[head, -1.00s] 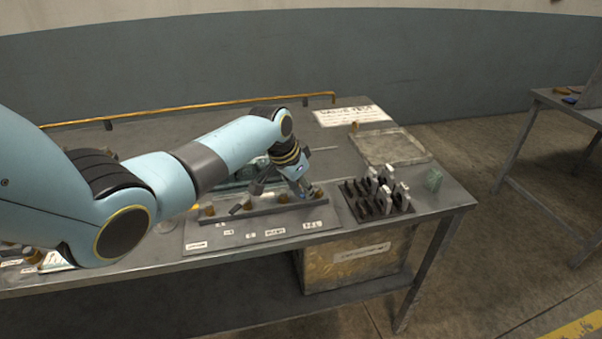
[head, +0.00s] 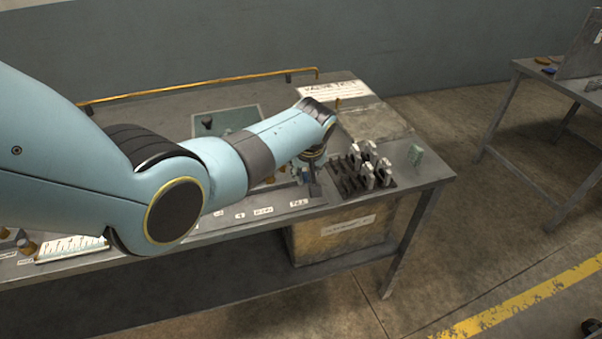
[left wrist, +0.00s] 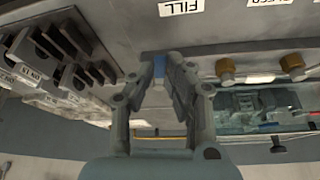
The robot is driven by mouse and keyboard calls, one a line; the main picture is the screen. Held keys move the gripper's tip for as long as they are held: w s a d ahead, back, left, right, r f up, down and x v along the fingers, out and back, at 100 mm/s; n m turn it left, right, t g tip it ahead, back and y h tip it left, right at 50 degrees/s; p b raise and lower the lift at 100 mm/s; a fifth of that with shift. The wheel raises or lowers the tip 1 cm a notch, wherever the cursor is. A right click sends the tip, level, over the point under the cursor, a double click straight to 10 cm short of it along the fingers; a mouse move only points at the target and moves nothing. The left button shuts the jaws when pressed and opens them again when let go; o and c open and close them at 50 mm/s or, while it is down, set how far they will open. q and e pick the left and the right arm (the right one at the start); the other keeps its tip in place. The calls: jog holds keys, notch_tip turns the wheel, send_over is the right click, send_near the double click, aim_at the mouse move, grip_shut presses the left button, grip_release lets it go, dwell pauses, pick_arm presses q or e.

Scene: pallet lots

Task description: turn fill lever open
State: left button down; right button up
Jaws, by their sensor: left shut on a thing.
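The fill lever (left wrist: 159,66) shows as a small blue piece between my left fingertips in the left wrist view, just beyond the white FILL label (left wrist: 181,8). My left gripper (left wrist: 160,75) is shut on it. In the head view my left gripper (head: 309,178) is at the right end of the valve panel (head: 283,207), above its FILL label (head: 299,203). My arm and gripper hide most of the lever there, so I cannot tell its angle. My right gripper is not in view.
A rack (head: 345,185) of dark slots with pale upright pieces stands close right of the gripper. A flat tray (head: 375,125) lies behind it and a green block (head: 416,155) near the table's right edge. Brass fittings (left wrist: 228,70) line the panel beside the gripper.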

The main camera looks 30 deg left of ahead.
pick_arm(q)
jog(key=shift+w+d+n+g+y+b, duration=0.2)
jog(key=shift+n+b, duration=0.15)
jog(key=shift+n, duration=0.25)
jog(key=shift+w+d+n+g+y+b, duration=0.1)
jog(key=shift+w+d+n+b, duration=0.1)
jog(key=shift+n+b, duration=0.3)
jog(key=c, duration=1.6)
grip_release()
jog(key=v, duration=1.2)
jog(key=shift+w, duration=0.15)
